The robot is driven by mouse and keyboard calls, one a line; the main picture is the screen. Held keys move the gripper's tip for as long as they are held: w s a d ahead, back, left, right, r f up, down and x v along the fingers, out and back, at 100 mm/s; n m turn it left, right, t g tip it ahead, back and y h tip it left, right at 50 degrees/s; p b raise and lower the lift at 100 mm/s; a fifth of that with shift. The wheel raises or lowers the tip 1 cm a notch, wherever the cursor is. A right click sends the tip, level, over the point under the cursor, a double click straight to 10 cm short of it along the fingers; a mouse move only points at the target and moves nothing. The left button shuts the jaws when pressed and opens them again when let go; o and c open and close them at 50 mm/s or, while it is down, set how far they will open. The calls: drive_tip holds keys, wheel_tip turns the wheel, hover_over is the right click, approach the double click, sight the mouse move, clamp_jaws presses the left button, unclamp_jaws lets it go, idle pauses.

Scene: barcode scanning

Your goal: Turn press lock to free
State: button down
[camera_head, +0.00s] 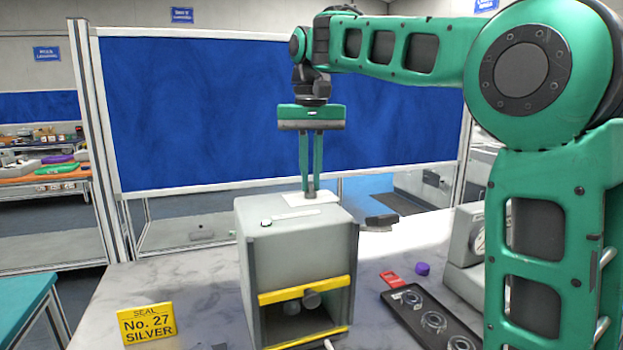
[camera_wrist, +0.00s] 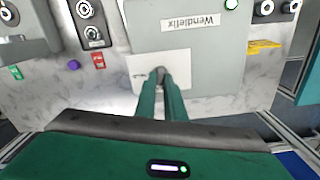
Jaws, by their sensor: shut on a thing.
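The press (camera_head: 252,270) is a grey box on the table with yellow bars across its open front. A white plate (camera_head: 294,200) lies on its top toward the back; it also shows in the wrist view (camera_wrist: 142,66). The lock knob (camera_head: 310,194) is a small dark grey piece on this plate, mostly hidden by my fingers; its top shows in the wrist view (camera_wrist: 160,70). My gripper (camera_head: 310,184) points straight down from above and is shut on the lock knob. The knob's turn angle cannot be read.
A yellow sign (camera_head: 146,323) reads "SEAL No. 27 SILVER". A black tray (camera_head: 418,317) with round metal parts lies right of the press. Near it are a red tag (camera_head: 392,279) and a purple cap (camera_head: 422,268). A grey device with a dial (camera_head: 466,240) stands further right.

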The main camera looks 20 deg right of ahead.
sight(310, 183)
drive_tip(key=shift+a+r+n, duration=0.1)
drive_tip(key=shift+n, duration=1.4)
drive_tip(key=c, duration=1.8)
unclamp_jaws()
drive_tip(key=shift+s, duration=0.15)
drive_tip(key=shift+c, duration=0.2)
drive_tip(key=r, duration=0.6)
drive_tip(key=shift+w+r, duration=0.1)
drive_tip(key=shift+w, duration=0.1)
drive_tip(key=shift+s+r, duration=0.1)
drive_tip(key=shift+r, duration=0.7)
